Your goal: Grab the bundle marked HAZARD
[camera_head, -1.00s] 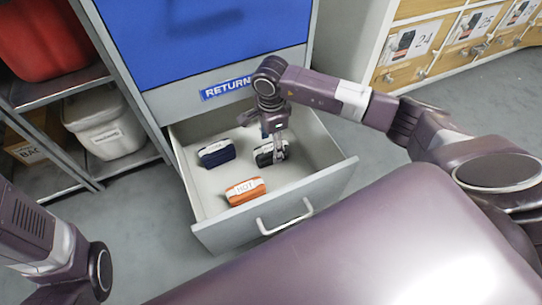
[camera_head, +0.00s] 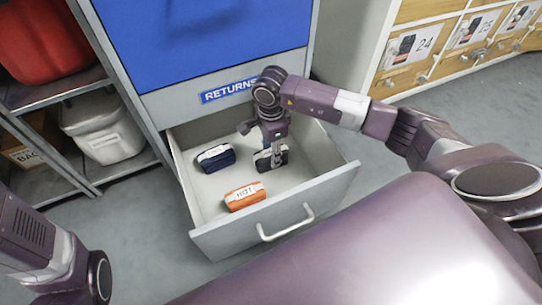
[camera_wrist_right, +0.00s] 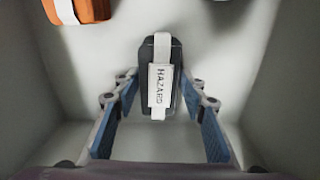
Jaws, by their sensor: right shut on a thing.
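The bundle marked HAZARD (camera_wrist_right: 160,85) is dark grey with a white band and label, seen in the right wrist view between my right gripper's blue-padded fingers (camera_wrist_right: 160,100). In the head view the bundle (camera_head: 263,164) is in the open drawer (camera_head: 210,212), toward its right side. My right gripper (camera_head: 271,154) reaches down into the drawer and is shut on this bundle, partly hiding it. Whether the bundle touches the drawer floor is hard to tell. My left arm shows at the lower left, but its gripper is out of view.
An orange bundle marked HOT (camera_head: 245,195) lies near the drawer's front, and a navy bundle (camera_head: 216,157) lies at the left. The drawer is under a RETURNS sign (camera_head: 229,90). Shelving with a white bin (camera_head: 104,125) stands left; numbered lockers (camera_head: 415,48) stand right.

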